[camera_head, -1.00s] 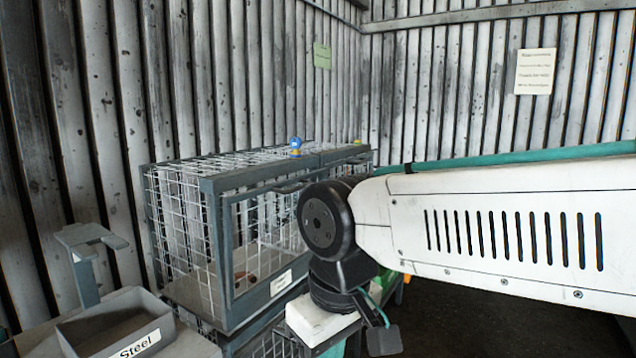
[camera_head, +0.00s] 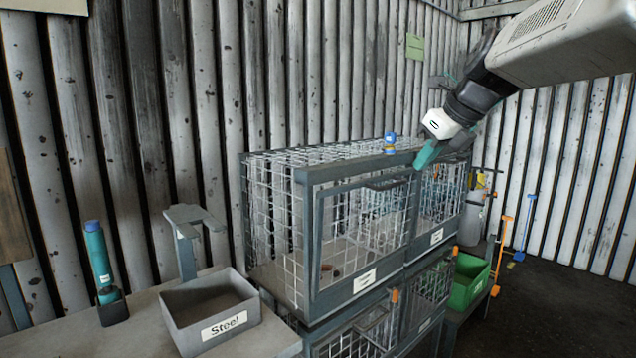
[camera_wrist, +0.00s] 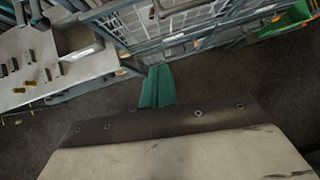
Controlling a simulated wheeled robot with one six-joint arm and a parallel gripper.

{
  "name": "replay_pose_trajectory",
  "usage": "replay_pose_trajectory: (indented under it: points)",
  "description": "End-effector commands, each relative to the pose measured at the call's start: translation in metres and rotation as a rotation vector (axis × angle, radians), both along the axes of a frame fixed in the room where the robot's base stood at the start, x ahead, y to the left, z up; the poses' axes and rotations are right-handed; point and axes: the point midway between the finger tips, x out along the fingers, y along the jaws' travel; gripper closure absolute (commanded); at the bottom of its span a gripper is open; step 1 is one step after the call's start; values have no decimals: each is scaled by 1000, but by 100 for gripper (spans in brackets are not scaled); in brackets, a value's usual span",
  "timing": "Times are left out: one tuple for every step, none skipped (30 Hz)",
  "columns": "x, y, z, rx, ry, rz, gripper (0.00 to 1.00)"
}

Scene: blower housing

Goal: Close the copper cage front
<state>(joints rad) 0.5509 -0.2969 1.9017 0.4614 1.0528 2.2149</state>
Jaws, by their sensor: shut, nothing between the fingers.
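Wire cages with grey frames stand against the wall in the head view. The upper left cage (camera_head: 277,215) holds a few small brownish pieces; its front label (camera_head: 364,281) is too small to read, so I cannot confirm it is the copper one. Its front (camera_head: 318,240) is a grey-framed mesh panel with a dark handle (camera_head: 388,182) near the top; I cannot tell whether it is fully shut. My gripper (camera_head: 421,162) is shut and empty, in front of the cages' top edge near that handle. Its teal fingers (camera_wrist: 157,88) are together in the wrist view, over floor.
A second upper cage (camera_head: 440,195) stands to the right, with lower cages beneath. A grey Steel bin (camera_head: 178,316) and a teal bottle-like tool (camera_head: 97,255) are at left. A green bin (camera_head: 470,280) stands at right. Dark floor (camera_head: 545,310) is open at right.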

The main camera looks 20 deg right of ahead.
Motion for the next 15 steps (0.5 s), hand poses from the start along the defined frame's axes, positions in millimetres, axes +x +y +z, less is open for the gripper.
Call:
replay_pose_trajectory:
  points:
    - [3,-5,2,22,-4,-35,100]
    - [4,-7,3,31,-6,-49,100]
    - [6,-8,2,40,-7,-62,100]
    - [8,-8,1,44,-8,-67,100]
    - [10,-8,-1,46,-8,-68,100]
    - [13,-7,-5,47,-7,-69,100]
    - [15,-7,-9,47,-7,-67,100]
    - [18,-6,-13,47,-6,-67,100]
    - [22,-5,-20,47,-5,-66,100]
    - [26,-5,-24,47,-5,-66,100]
    - [30,-4,-29,46,-5,-65,100]
    - [36,-3,-36,46,-5,-65,100]
    - [40,-3,-42,46,-4,-65,100]
    - [44,-2,-48,47,-4,-65,100]
    - [49,-1,-54,46,-4,-64,100]
